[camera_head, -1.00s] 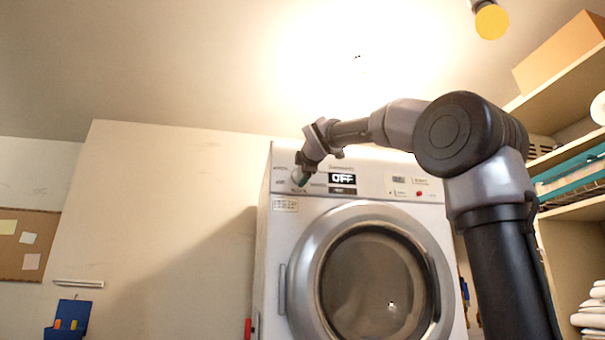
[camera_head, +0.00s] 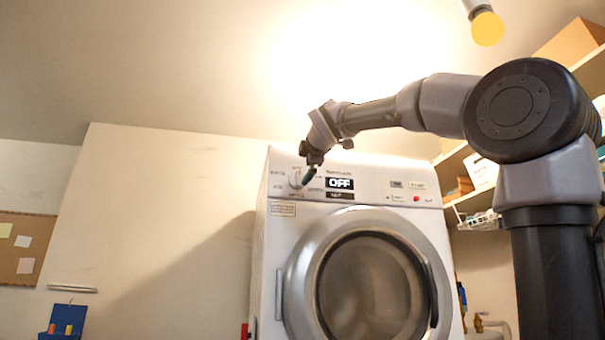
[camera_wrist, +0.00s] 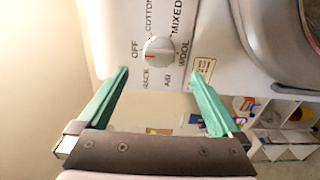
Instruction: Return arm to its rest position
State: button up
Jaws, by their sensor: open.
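My gripper (camera_head: 309,174) is in front of the upper left of the washing machine (camera_head: 270,250), near its control panel. In the wrist view, my gripper (camera_wrist: 158,85) has its two green fingers wide apart with nothing between them. The white selector knob (camera_wrist: 158,52) is beyond the fingertips, apart from them, with its red mark toward the OFF label. The knob also shows in the head view (camera_head: 295,180), just left of the fingers. The display (camera_head: 340,183) reads OFF. My arm reaches in from the right, bent at a high elbow.
The machine's round door (camera_head: 368,285) is shut below the panel. Shelves with a cardboard box (camera_head: 568,40) stand at the right, partly behind my arm. A yellow lamp (camera_head: 487,28) hangs at the top right. The space left of the machine is open up to the wall.

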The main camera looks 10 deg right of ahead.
jog(key=shift+s, duration=1.05)
jog(key=s+d+f+m+g, duration=0.2)
jog(key=s+f+m, duration=0.4)
jog(key=f, duration=1)
jog(key=s+d+f+m+g+y, duration=0.1)
jog(key=s+f+m+g, duration=0.4)
jog(key=f, duration=1.1)
jog(key=s+d+f+m+g+y, duration=0.1)
jog(key=s+d+f+m+g, duration=0.2)
jog(key=s+f+m, duration=0.5)
notch_tip(320, 180, down, 8)
jog(key=m+g, duration=0.1)
jog(key=m, duration=0.2)
jog(key=shift+s, duration=0.25)
